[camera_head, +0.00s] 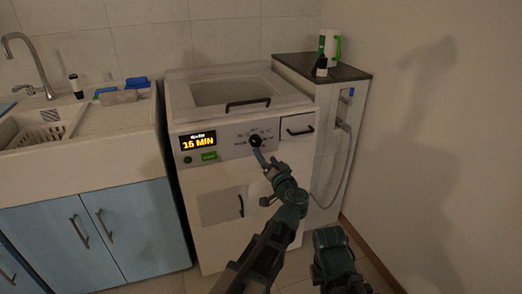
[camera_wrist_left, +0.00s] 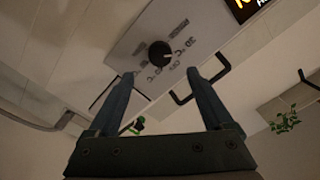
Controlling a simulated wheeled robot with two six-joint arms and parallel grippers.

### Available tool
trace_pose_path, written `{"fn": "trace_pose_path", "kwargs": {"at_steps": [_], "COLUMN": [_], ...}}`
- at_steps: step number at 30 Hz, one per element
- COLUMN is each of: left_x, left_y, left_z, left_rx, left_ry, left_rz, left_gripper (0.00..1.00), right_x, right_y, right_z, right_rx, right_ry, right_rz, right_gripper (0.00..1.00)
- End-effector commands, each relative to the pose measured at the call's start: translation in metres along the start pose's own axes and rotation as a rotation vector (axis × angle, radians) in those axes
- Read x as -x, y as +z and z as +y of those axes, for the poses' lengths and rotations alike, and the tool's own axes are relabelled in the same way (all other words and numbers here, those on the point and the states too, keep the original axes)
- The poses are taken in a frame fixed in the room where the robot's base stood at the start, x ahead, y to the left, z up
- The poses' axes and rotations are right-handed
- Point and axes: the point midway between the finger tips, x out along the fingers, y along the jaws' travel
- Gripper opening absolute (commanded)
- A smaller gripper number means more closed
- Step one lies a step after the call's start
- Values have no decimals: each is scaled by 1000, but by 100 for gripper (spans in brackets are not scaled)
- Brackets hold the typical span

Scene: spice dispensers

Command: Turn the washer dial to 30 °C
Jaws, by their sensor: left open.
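The washer (camera_head: 240,180) stands against the back wall with a lit display (camera_head: 198,142) reading "15 MIN". Its round black dial (camera_head: 255,141) is on the front panel right of the display, with printed settings around it. My left gripper (camera_head: 260,155) is just below and in front of the dial and partly hides the panel. In the left wrist view the dial (camera_wrist_left: 160,53) lies ahead of the open fingers of my left gripper (camera_wrist_left: 160,76), between their lines and apart from both tips. The dial's pointer direction is too small to tell. My right arm's dark end (camera_head: 335,260) is low in the head view, its fingers unclear.
A green button (camera_head: 209,156) sits below the display. A drawer handle (camera_head: 300,131) is right of the dial and a lid handle (camera_head: 247,103) is above. A side cabinet (camera_head: 322,130) with a hose stands at right; a sink counter (camera_head: 130,115) is left.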

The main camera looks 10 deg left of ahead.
Motion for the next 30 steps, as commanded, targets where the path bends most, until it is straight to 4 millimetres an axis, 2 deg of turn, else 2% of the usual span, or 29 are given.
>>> {"fn": "trace_pose_path", "kwargs": {"at_steps": [1, 3, 9, 23, 26, 29, 30], "left_x": [13, 25, 46, 52, 49, 45, 44], "left_y": [1, 1, 0, 1, 13, 50, 71], "left_z": [-1, -1, 0, 0, -3, -8, -10], "left_rx": [0, 0, 0, 0, 4, 11, 14], "left_ry": [2, 2, 1, 0, 3, 19, 34], "left_rz": [2, 2, 1, -2, -47, -179, -255], "left_gripper": [85, 85, 85, 85, 85, 85, 85], "right_x": [0, 0, 0, 0, 0, 0, 0], "right_y": [0, 0, 0, 0, 0, 0, 0], "right_z": [0, 0, 0, 0, 0, 0, 0], "right_rx": [0, 0, 0, 0, 0, 0, 0], "right_ry": [0, 0, 0, 0, 0, 0, 0], "right_rz": [0, 0, 0, 0, 0, 0, 0], "right_gripper": [0, 0, 0, 0, 0, 0, 0]}}
